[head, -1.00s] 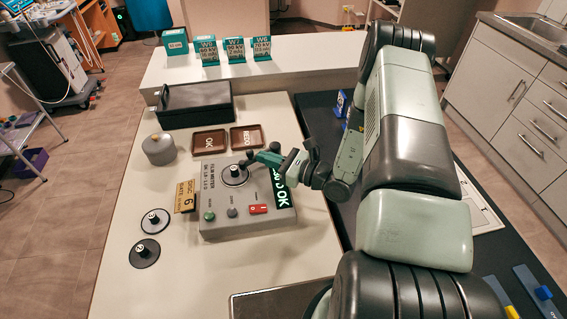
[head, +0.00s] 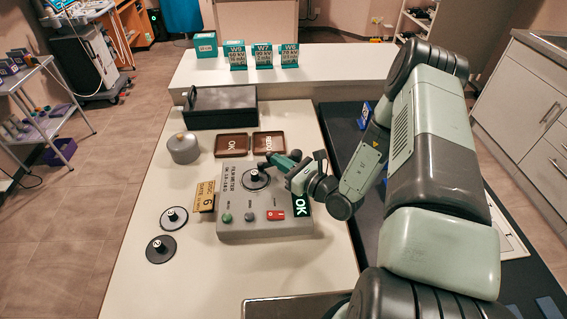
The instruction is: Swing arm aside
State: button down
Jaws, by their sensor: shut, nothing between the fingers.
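The grey film meter (head: 240,232) sits on the pale bench, with a dark round disc and knob (head: 254,179) on its top. A short green arm with a dark tip (head: 282,161) reaches over the right rear of the disc. My gripper (head: 291,178) comes in from the right and is shut and empty beside this arm. I cannot tell whether they touch. The meter's display (head: 301,206) shows a lit "OK"; my gripper and wrist partly cover the area behind it.
Brown trays marked OK (head: 231,145) and REDO (head: 269,144) lie behind the meter. A black box (head: 220,107), a grey canister (head: 183,148) and two knobbed discs (head: 174,218) (head: 161,249) stand around it. The front-left bench is clear.

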jog(key=shift+w+a+m+t+h, duration=0.15)
jog(key=shift+a+m+t+h, duration=0.1)
jog(key=shift+m+t+h, duration=0.2)
jog(key=shift+x, duration=1.15)
jog(key=shift+w+a, duration=0.15)
jog(key=shift+w, duration=1.1)
jog(key=s, duration=0.4)
jog(key=s+d, duration=0.1)
jog(key=s, duration=0.9)
jog(key=shift+d+r, duration=0.3)
